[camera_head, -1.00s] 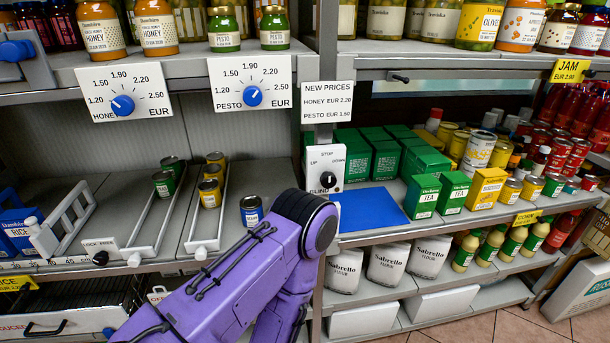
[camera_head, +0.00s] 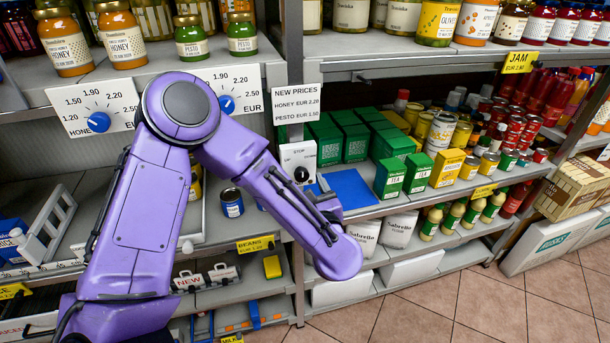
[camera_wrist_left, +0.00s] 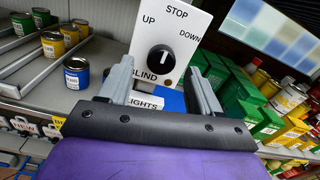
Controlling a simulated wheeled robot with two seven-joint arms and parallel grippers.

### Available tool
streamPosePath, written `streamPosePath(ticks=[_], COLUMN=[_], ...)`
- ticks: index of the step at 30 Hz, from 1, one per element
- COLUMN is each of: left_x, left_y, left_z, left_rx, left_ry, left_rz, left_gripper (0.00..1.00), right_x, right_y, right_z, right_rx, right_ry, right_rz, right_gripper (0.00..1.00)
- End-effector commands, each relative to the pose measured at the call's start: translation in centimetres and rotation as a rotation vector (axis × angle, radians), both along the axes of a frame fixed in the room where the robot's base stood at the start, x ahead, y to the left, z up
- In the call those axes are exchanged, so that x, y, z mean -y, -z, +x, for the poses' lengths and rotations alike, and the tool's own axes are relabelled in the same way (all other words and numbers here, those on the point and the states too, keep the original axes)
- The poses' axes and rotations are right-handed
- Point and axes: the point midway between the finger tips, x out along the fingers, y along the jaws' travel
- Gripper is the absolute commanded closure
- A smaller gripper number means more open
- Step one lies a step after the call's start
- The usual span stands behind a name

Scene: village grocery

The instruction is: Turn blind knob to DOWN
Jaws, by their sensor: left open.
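The blind knob (camera_head: 302,174) is a black dial on a small white panel fixed to the shelf post. In the left wrist view the black knob (camera_wrist_left: 161,59) sits between the labels UP, STOP and DOWN, with BLIND below it. Its white mark appears to point toward STOP. My left gripper (camera_wrist_left: 158,74) is open, its two grey fingers on either side of the knob in that view. I cannot tell whether they touch it. In the head view my purple left arm comes in from the left and its fingers are mostly hidden. My right gripper is not in view.
A LIGHTS label (camera_wrist_left: 143,101) is below the panel. Blue honey (camera_head: 98,122) and pesto (camera_head: 226,104) knobs are to the left. Green tea boxes (camera_head: 389,178) and a blue mat (camera_head: 352,190) lie right of the panel. Tins stand on the left shelf.

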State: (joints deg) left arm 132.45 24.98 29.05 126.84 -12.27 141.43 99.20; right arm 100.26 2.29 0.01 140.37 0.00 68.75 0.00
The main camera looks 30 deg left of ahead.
Motion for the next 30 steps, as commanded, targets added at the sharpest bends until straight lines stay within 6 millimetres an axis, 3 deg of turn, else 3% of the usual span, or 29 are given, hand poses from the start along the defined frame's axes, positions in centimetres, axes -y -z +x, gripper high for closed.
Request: streamPosePath(ticks=[5,13,18,30], left_x=[-1.5,-1.6,-1.6,-1.6], left_y=[-0.1,0.1,0.1,0.1], left_z=[1.3,1.4,1.4,1.4], left_rx=[-0.002,-0.001,-0.002,-0.047], left_ry=[-0.001,0.001,0.000,0.001], left_rz=[0.000,0.001,0.001,0.040], left_gripper=[0.37,0.37,0.92,0.93], right_x=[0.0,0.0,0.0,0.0], right_y=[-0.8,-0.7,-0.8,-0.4], right_z=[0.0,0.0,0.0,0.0], right_rx=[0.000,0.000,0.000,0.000], right_ry=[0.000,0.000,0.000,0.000], right_rz=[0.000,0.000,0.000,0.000], right_gripper=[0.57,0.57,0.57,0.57])
